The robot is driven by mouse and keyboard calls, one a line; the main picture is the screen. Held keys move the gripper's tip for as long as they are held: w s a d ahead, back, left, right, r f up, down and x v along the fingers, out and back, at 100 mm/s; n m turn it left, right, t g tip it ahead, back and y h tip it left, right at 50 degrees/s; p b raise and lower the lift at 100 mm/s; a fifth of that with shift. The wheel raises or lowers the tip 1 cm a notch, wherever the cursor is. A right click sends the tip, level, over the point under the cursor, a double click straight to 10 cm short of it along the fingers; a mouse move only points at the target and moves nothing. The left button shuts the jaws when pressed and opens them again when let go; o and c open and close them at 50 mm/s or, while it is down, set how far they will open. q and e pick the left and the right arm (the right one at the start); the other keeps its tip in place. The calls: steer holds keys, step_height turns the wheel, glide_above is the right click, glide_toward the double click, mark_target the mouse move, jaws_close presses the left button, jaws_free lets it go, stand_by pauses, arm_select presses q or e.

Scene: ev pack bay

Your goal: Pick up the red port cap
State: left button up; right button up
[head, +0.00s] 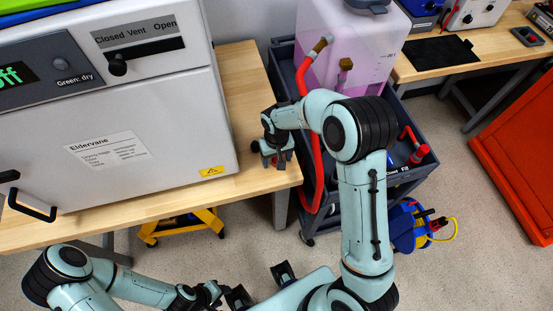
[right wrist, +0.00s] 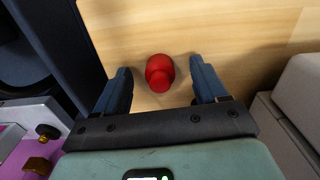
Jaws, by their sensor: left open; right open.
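The red port cap (right wrist: 159,72) stands on the light wood bench top in the right wrist view. My right gripper (right wrist: 157,78) is open above the bench, with one blue-grey finger on each side of the cap and a gap to both. My left gripper (head: 261,285) is open and empty, low at the bottom of the head view, away from the bench.
The grey cabinet (head: 140,100) stands on the wooden bench (head: 245,75), close to my right gripper. A dark cart (head: 283,60) with a pink-filled tank (head: 345,45) and red hose (head: 316,165) stands right of the bench.

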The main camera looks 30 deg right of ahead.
steer(key=c, duration=1.1)
steer(key=shift+c, duration=0.2)
steer(key=shift+r, duration=0.1)
